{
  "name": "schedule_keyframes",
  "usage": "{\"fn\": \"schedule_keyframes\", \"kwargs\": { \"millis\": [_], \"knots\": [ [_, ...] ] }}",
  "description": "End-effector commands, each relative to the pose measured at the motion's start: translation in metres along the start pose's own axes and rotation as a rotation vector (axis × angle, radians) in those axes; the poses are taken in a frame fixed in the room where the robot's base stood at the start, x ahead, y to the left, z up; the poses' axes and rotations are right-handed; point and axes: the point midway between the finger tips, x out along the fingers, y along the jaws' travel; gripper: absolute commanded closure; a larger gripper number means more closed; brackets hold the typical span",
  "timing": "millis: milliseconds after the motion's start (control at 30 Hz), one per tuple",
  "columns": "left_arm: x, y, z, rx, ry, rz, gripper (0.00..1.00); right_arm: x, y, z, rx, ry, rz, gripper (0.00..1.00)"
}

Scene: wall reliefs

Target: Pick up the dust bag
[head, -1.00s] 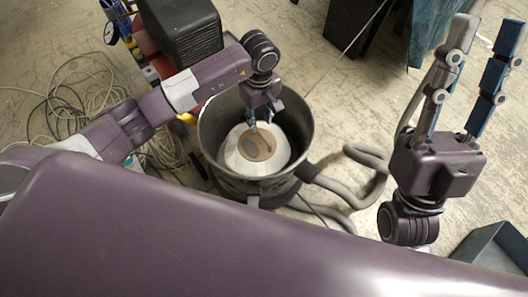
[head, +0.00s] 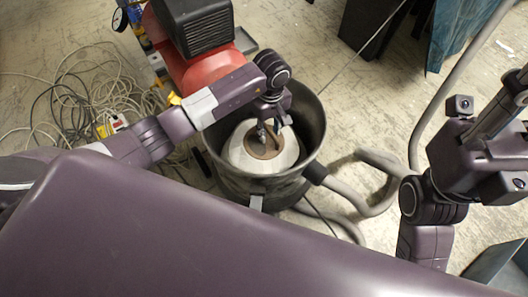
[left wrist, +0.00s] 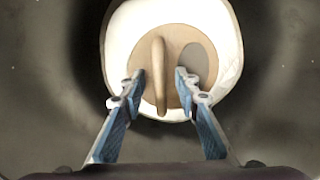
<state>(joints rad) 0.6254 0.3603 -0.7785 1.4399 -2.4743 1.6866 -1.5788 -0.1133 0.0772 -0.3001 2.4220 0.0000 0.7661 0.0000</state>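The dust bag (head: 240,154) is white and round, with a brown disc on top. It sits inside a dark open canister (head: 313,118). In the left wrist view the bag (left wrist: 120,45) lies straight ahead, with a tan tab (left wrist: 158,65) standing out from its disc. My left gripper (head: 269,130) reaches down into the canister, over the disc. In the left wrist view its blue fingers (left wrist: 160,86) are open, one on each side of the tab, with gaps showing. My right gripper (head: 515,105) is at the right edge, its fingers partly cut off, away from the canister.
A grey hose (head: 375,205) curls on the floor right of the canister. A red machine with a black top (head: 200,65) stands behind it to the left. Tangled cables (head: 60,110) lie at the left. A blue-grey bin (head: 500,270) is at the lower right.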

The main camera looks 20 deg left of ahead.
Motion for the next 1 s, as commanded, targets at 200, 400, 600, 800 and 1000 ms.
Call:
{"fn": "schedule_keyframes", "kwargs": {
  "millis": [200, 400, 600, 800, 1000],
  "knots": [
    [0.0014, 0.0000, -0.0003, 0.000, 0.001, 0.000, 0.71, 0.0012, -0.0001, 0.0000, 0.000, 0.002, -0.001, 0.68],
    [0.0012, 0.0000, -0.0004, -0.001, 0.001, 0.000, 0.88, 0.0010, -0.0001, 0.0000, 0.000, 0.002, -0.001, 0.68],
    [0.0012, 0.0000, -0.0004, -0.001, 0.001, 0.000, 1.00, 0.0009, -0.0002, 0.0000, 0.000, 0.002, -0.001, 0.68],
    [0.0011, -0.0001, -0.0005, -0.001, 0.001, 0.000, 1.00, 0.0008, -0.0002, 0.0001, 0.000, 0.002, -0.001, 0.68],
    [-0.0011, 0.0014, -0.0010, -0.001, 0.002, 0.004, 1.00, 0.0011, -0.0002, 0.0001, 0.000, 0.001, -0.001, 0.68]
  ]
}}
